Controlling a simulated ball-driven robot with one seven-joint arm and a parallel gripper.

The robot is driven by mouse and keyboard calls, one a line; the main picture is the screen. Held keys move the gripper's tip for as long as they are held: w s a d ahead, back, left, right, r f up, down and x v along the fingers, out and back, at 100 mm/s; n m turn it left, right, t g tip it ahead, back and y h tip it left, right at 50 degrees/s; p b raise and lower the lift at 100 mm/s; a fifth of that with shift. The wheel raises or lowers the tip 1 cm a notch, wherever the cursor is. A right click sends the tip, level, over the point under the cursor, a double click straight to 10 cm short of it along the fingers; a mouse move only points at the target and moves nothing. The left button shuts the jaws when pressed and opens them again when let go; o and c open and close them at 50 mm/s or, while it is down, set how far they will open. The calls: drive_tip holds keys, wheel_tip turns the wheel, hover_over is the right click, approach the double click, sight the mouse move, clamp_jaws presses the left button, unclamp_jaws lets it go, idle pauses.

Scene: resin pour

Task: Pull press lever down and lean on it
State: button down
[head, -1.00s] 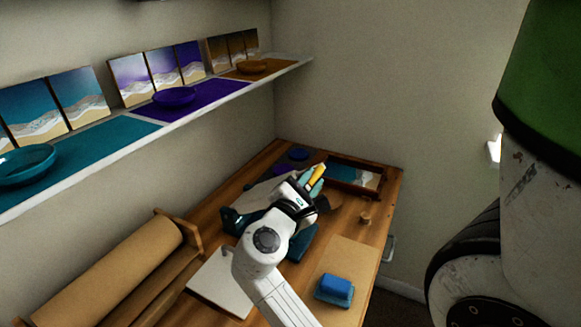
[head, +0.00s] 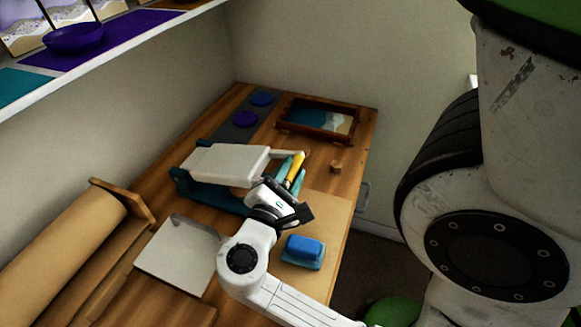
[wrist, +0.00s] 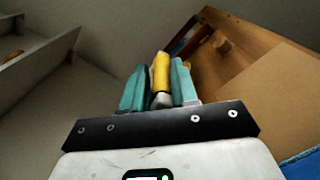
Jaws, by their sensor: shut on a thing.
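The press (head: 225,163) has a pale top plate over a dark teal base and stands on the wooden bench. Its lever has a yellow handle (head: 295,168) at the plate's right side. My gripper (head: 290,174) is shut on this handle, with a teal finger on each side. In the wrist view the yellow handle (wrist: 161,72) stands up between the two teal fingers (wrist: 158,88). The top plate looks almost level. My wrist hides the near right part of the press.
A blue block (head: 304,249) lies on a tan board (head: 326,213) at the right. A white board (head: 180,257) and a brown paper roll (head: 65,245) are at the left. A framed tray (head: 318,119) stands at the back. A small wooden piece (head: 336,166) sits near the right edge.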

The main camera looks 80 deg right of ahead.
drive_tip(key=shift+w+f, duration=0.15)
drive_tip(key=shift+w, duration=0.15)
drive_tip(key=c, duration=1.1)
unclamp_jaws()
drive_tip(key=shift+o, duration=0.6)
drive_tip(key=v, duration=1)
drive_tip(key=shift+a, duration=0.4)
drive_tip(key=shift+c, duration=0.2)
